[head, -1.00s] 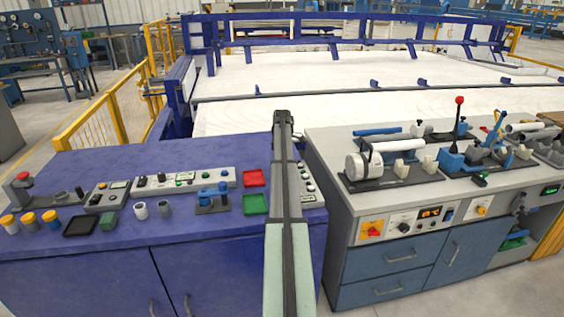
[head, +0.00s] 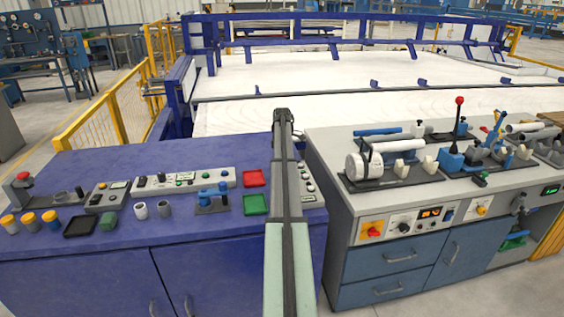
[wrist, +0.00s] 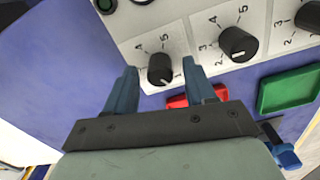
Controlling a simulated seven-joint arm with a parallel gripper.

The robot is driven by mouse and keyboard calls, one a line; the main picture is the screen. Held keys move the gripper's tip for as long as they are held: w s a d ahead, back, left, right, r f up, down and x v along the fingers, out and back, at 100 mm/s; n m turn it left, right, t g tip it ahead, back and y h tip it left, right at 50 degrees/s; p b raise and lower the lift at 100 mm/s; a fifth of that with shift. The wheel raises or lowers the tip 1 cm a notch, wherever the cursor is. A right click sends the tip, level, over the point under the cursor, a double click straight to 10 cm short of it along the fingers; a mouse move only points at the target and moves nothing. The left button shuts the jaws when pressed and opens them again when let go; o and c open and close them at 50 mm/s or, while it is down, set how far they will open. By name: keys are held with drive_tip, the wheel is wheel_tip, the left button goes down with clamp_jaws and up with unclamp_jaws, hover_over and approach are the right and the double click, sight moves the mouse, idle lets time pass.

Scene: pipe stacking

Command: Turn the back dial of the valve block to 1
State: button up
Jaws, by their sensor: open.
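The valve block (head: 309,197) is a pale panel on the blue bench, partly hidden behind my arm in the head view. In the wrist view its pale face (wrist: 203,57) carries a row of black dials with printed numbers. The back dial (wrist: 160,70) is at the left end of the row as seen there. My gripper (wrist: 159,64) is open, with one blue finger on each side of this dial. I cannot tell whether the fingers touch it, or exactly which number its pointer meets. The middle dial (wrist: 238,43) and another dial (wrist: 309,17) are to the right.
A red tray (head: 253,178) and a green tray (head: 255,204) lie just left of the block. A long button panel (head: 185,180) and a blue clamp fixture (head: 212,198) are farther left. The grey bench (head: 335,160) with pipe fixtures stands to the right.

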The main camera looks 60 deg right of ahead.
wheel_tip(320, 180, up, 13)
idle(0.4)
idle(0.5)
